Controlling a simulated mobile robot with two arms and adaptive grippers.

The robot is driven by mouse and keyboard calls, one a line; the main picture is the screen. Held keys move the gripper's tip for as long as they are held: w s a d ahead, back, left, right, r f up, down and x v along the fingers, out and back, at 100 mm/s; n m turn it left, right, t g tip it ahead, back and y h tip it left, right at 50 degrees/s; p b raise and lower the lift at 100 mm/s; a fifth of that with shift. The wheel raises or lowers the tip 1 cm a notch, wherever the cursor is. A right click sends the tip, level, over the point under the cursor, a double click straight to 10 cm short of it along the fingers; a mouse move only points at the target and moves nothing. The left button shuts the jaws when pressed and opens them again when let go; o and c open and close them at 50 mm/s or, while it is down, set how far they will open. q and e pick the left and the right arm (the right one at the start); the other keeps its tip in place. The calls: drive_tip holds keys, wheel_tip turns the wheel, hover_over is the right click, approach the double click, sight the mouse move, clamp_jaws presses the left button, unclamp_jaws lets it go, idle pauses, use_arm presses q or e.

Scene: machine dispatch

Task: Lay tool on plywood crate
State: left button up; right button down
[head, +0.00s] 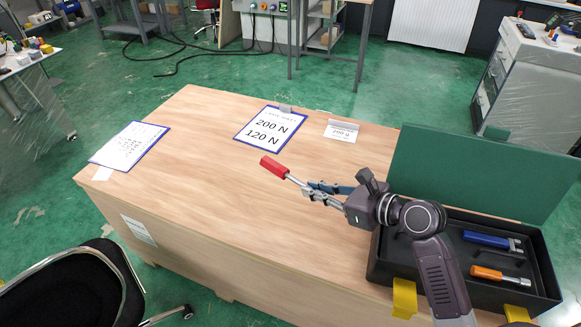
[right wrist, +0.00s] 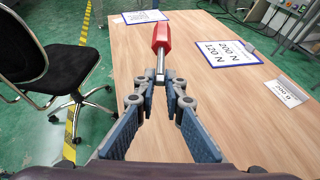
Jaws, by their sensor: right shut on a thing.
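The tool with a red handle (head: 274,167) and a thin metal shaft is in my right gripper (head: 312,190). The gripper is shut on the shaft, and the handle points away from it, towards the upper left in the head view. In the right wrist view the red handle (right wrist: 161,38) stands out beyond the fingertips (right wrist: 160,82). The plywood crate (head: 200,215) has a wide, flat wooden top and lies below the tool. Whether the tool touches the top I cannot tell for sure; it appears held above it. My left gripper is not in view.
An open black case (head: 460,290) with a green lid (head: 470,172) sits at the right end, holding a blue-handled tool (head: 487,240) and an orange-handled tool (head: 487,273). Sheets (head: 129,146) (head: 271,128) and a small card (head: 342,130) lie further back. The crate top's left-middle is clear.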

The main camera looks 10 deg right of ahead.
drive_tip(key=s+a+r+x, duration=0.1)
drive_tip(key=a+x, duration=0.1)
drive_tip(key=x, duration=0.7)
drive_tip(key=b, duration=0.3)
hover_over(271, 231)
drive_tip(key=shift+m+h, duration=0.4)
wheel_tip(271, 231, down, 16)
drive_tip(key=shift+w+r, duration=0.1)
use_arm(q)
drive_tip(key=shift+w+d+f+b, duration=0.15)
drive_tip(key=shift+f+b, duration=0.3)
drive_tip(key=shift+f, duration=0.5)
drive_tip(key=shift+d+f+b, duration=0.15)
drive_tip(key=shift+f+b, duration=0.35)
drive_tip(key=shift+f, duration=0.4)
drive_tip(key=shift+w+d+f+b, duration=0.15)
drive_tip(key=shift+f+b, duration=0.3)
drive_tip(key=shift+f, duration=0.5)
use_arm(e)
drive_tip(key=shift+t, duration=0.3)
drive_tip(key=shift+f, duration=2.6)
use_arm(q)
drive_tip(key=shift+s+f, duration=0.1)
use_arm(e)
drive_tip(key=shift+f, duration=0.1)
drive_tip(key=shift+f, duration=0.15)
drive_tip(key=c, duration=2)
unclamp_jaws()
